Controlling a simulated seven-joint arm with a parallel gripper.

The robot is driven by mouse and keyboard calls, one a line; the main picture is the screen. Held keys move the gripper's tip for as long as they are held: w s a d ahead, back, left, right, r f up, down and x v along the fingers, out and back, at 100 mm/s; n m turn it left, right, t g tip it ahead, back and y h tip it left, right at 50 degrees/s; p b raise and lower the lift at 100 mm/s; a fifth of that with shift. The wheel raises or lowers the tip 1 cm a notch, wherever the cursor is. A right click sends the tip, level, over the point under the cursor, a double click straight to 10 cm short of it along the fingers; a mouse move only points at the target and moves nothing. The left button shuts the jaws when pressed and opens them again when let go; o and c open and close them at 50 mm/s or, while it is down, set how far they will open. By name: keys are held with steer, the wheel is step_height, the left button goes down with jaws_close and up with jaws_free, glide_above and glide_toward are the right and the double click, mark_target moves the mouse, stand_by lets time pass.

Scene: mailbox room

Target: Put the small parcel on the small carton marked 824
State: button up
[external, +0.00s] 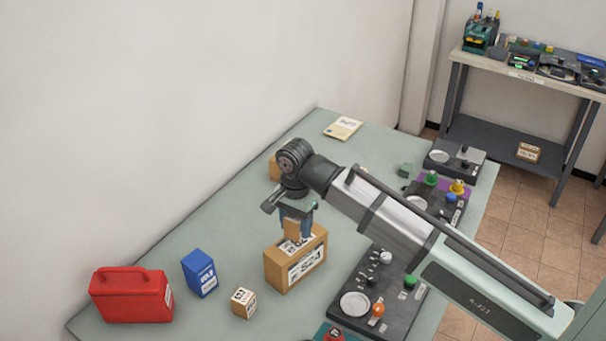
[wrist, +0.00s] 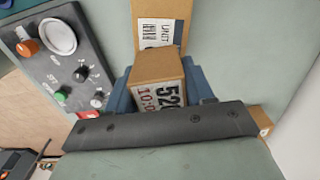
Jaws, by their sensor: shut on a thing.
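The small carton marked 824 (external: 283,274) stands upright on the green table, its number label facing the front right. My gripper (external: 295,232) points down over its top and is shut on a small brown parcel (external: 291,231). In the wrist view the parcel (wrist: 158,70) sits between the blue fingers (wrist: 160,95), with a printed label on one face. A brown carton with a label (wrist: 162,12) shows just beyond it. The parcel's underside is hidden, so I cannot tell whether it touches the carton's top.
A small cube box (external: 243,303), a blue box (external: 200,274) and a red canister (external: 132,296) stand to the left. A control panel (external: 350,331) with knobs lies right of the carton. Another brown box (external: 274,168) is partly hidden behind my wrist. A yellow card (external: 343,128) lies farther back.

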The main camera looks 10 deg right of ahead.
steer(key=shift+f, duration=1)
steer(key=shift+f, duration=0.15)
steer(key=o, duration=1.1)
step_height(320, 180, up, 12)
steer(key=shift+r, duration=0.2)
